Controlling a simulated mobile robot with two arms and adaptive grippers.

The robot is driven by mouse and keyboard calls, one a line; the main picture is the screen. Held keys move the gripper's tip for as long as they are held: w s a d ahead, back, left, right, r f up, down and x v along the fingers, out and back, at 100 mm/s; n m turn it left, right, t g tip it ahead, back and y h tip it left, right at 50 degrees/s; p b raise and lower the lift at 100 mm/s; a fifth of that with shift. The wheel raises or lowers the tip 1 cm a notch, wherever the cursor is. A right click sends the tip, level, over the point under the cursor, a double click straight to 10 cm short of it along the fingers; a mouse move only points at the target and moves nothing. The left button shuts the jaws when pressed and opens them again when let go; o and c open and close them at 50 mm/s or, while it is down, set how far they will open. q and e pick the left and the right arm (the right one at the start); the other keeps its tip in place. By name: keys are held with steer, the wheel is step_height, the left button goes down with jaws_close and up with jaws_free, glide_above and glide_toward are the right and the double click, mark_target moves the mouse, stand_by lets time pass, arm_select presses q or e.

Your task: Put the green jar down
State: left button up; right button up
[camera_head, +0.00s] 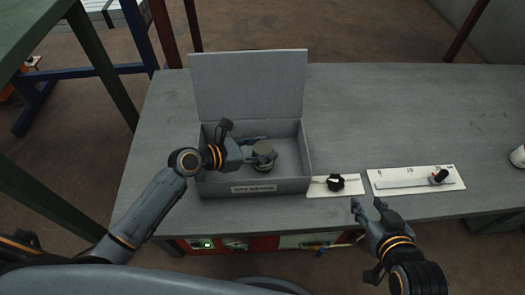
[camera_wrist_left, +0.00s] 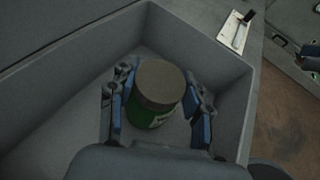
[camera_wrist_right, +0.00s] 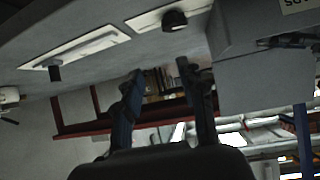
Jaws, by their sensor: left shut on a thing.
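The green jar with a grey lid (camera_wrist_left: 158,85) is between the fingers of my left gripper (camera_wrist_left: 157,103) in the left wrist view. In the head view the jar's lid (camera_head: 264,149) shows inside the open grey box (camera_head: 252,187), and my left gripper (camera_head: 260,151) is shut on the jar there. The jar is inside the box walls; I cannot tell whether its base touches the box floor. My right gripper (camera_head: 367,207) is open and empty in front of the table edge, and its spread fingers (camera_wrist_right: 160,100) show in the right wrist view.
The box lid stands upright at the back (camera_head: 248,88). Right of the box lie a white plate with a black knob (camera_head: 336,183) and a white panel with a slider (camera_head: 415,180). A white cup (camera_head: 517,156) stands at the far right. The table (camera_head: 400,110) behind the panels is clear.

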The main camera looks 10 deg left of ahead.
arm_select(q)
steer(key=shift+f, duration=0.1)
arm_select(e)
steer(key=shift+w+a+r+t, duration=0.2)
steer(key=shift+w+r+t, duration=0.2)
steer(key=shift+w+r, duration=0.1)
arm_select(q)
steer(key=shift+f, duration=0.1)
steer(key=o, duration=1.4)
steer(key=shift+c, duration=0.2)
arm_select(e)
steer(key=shift+s, duration=0.1)
arm_select(q)
steer(key=shift+s+a+r, duration=0.15)
steer(key=shift+a+r, duration=0.05)
steer(key=shift+a, duration=0.05)
steer(key=p+v, duration=0.3)
steer(key=v, duration=0.8)
steer(key=shift+r, duration=0.2)
arm_select(e)
steer(key=s+d+f+g+h, duration=0.1)
steer(key=s+d+f+g, duration=0.1)
steer(key=s, duration=0.4)
steer(key=s+d+f+g, duration=0.2)
steer(key=s+f+g, duration=0.2)
steer(key=s+g, duration=0.1)
steer(key=shift+s+d+f+g+h, duration=0.15)
steer(key=shift+s+f+g+h, duration=0.2)
steer(key=shift+s, duration=0.35)
